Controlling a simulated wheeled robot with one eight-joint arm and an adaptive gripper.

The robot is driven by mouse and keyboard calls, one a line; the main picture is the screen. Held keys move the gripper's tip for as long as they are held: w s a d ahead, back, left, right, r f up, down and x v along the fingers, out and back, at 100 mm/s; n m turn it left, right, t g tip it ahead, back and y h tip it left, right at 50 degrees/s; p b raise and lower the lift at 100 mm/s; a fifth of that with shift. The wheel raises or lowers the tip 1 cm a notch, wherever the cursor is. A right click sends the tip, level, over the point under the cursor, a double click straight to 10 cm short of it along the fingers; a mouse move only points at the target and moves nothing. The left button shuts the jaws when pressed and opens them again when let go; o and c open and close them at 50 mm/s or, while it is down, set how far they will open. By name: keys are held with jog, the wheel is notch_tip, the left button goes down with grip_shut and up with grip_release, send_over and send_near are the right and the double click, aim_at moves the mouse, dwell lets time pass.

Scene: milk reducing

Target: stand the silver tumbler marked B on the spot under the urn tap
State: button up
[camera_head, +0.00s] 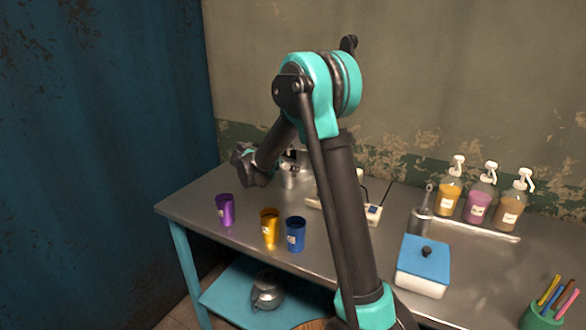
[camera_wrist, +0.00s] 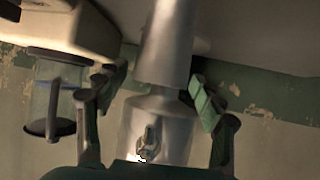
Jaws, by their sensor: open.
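In the head view, a silver tumbler (camera_head: 288,180) stands upright at the back of the steel table, partly hidden by my arm. My gripper (camera_head: 289,156) is beside its upper part, partly hidden. The wrist view is upside down. There the tumbler (camera_wrist: 166,45) shows beyond my open gripper (camera_wrist: 155,92), roughly in line with the gap between the fingers. No letter shows on it. Behind it is a silver body, apparently the urn (camera_wrist: 160,115), with a small tap (camera_wrist: 148,143). The spot is hidden; I cannot tell whether the tumbler is exactly on it.
Purple (camera_head: 225,210), yellow (camera_head: 269,227) and blue (camera_head: 295,234) tumblers stand near the table's front edge (camera_head: 217,238). A blue-lidded box (camera_head: 423,268) and several pump bottles (camera_head: 478,198) stand to the right. A glass vessel (camera_wrist: 48,98) shows at left in the wrist view.

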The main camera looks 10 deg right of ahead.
jog(key=v, duration=0.7)
jog(key=shift+s+a+r, duration=0.2)
jog(key=shift+s+a, duration=0.05)
